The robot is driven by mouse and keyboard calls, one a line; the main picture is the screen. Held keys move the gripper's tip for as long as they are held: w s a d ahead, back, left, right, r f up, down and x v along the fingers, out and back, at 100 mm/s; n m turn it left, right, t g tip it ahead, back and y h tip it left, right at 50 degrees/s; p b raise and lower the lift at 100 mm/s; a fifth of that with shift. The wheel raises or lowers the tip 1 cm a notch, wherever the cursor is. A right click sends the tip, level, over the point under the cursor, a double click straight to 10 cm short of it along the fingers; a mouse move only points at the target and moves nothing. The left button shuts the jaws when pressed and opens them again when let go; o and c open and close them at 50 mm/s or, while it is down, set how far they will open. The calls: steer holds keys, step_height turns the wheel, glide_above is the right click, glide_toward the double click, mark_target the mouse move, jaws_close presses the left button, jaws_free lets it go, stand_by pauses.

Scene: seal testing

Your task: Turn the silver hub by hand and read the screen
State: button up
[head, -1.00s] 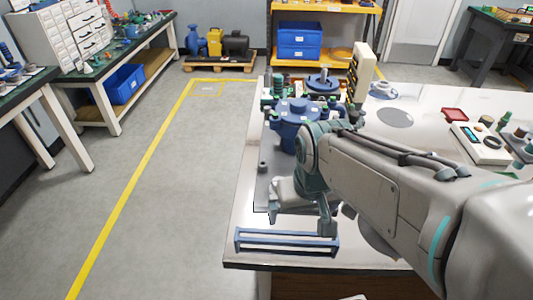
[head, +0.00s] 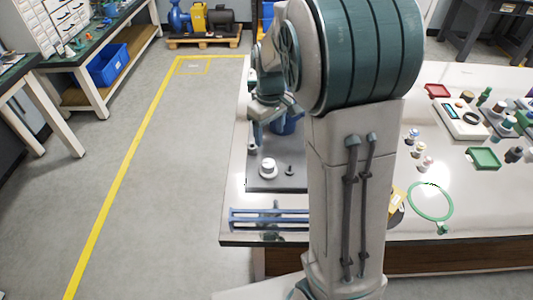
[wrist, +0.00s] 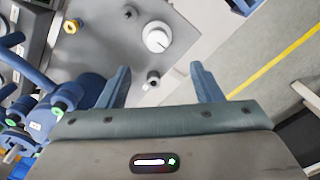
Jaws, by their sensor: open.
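My gripper (wrist: 160,68) is open, its two blue fingers apart and nothing held between them. In the wrist view, a short silver-grey post (wrist: 152,77) shows between the fingers, on or beside the edge of a grey plate (wrist: 105,40). A white round knob (wrist: 157,38) sits on the plate beyond the fingertips; it also shows in the head view (head: 268,168). I cannot tell for sure which part is the silver hub. My arm hides much of the rig in the head view, and no readable screen shows.
Blue fittings (wrist: 75,95) crowd the left of the wrist view. A blue rack (head: 270,217) lies at the table's front edge. Right of my arm are a green ring (head: 430,202), a green tray (head: 484,158) and a white instrument box (head: 462,118). The floor left of the table is clear.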

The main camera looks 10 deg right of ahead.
mark_target(269, 163)
steer(key=f, duration=0.9)
steer(key=w+f, duration=0.1)
steer(key=f, duration=0.4)
steer(key=shift+f, duration=0.1)
steer(key=c, duration=1)
